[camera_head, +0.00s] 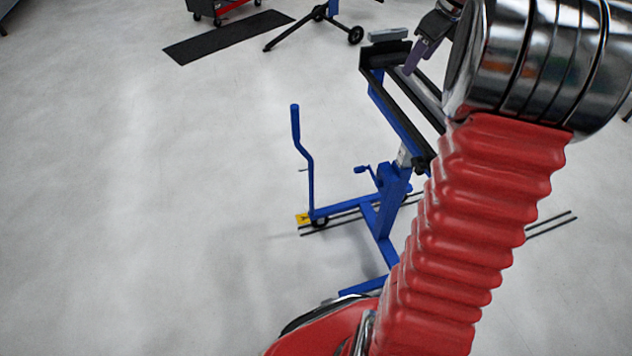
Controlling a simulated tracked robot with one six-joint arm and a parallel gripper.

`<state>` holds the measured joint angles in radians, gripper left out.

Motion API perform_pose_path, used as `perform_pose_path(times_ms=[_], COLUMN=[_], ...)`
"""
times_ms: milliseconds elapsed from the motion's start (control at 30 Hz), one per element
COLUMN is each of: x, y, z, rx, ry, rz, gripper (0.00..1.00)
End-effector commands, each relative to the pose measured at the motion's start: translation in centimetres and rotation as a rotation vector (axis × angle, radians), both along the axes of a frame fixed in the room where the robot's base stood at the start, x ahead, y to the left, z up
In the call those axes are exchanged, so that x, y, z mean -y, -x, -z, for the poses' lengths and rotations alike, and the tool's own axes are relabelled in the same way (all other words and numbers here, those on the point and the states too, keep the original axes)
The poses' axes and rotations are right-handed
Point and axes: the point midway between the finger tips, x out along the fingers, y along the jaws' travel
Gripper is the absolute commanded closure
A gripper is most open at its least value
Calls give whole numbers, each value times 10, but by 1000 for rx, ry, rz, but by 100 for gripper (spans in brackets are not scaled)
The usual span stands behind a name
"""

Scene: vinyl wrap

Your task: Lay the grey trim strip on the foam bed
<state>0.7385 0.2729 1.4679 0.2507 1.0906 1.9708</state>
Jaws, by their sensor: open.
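The grey trim strip (388,34) shows as a short light-grey bar at the far end of the blue stand. It lies over a black padded block (384,54), which looks like the foam bed; I cannot tell whether its whole underside touches. My gripper (413,61) is just right of the strip, pointing down, with a purple-grey finger showing. It is open, with nothing seen between the fingers, and a small gap shows between it and the strip. My red arm hides the right part of the stand.
The blue wheeled stand (385,215) has black top rails (400,98) and an upright handle (304,150) on its left. The left floor is clear.

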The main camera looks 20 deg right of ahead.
Motion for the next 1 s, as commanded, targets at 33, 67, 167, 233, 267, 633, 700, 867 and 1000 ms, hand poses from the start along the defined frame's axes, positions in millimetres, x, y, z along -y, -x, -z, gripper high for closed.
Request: perform_pose_path(times_ms=[33,67,167,233,267,633,700,867,1000], x=[-23,-35,-73,-99,-110,-230,-250,-290,-321], y=[1,1,7,12,15,66,78,110,139], z=[-7,-10,-17,-22,-23,-28,-25,-17,-5], rx=[-3,-4,-13,-16,-19,-33,-36,-38,-37], ry=[36,58,133,186,206,491,547,676,794], rz=[-91,-145,-325,-450,-503,-1166,-1291,-1574,-1821], gripper=[47,47,47,47,47,47,47,47,47])
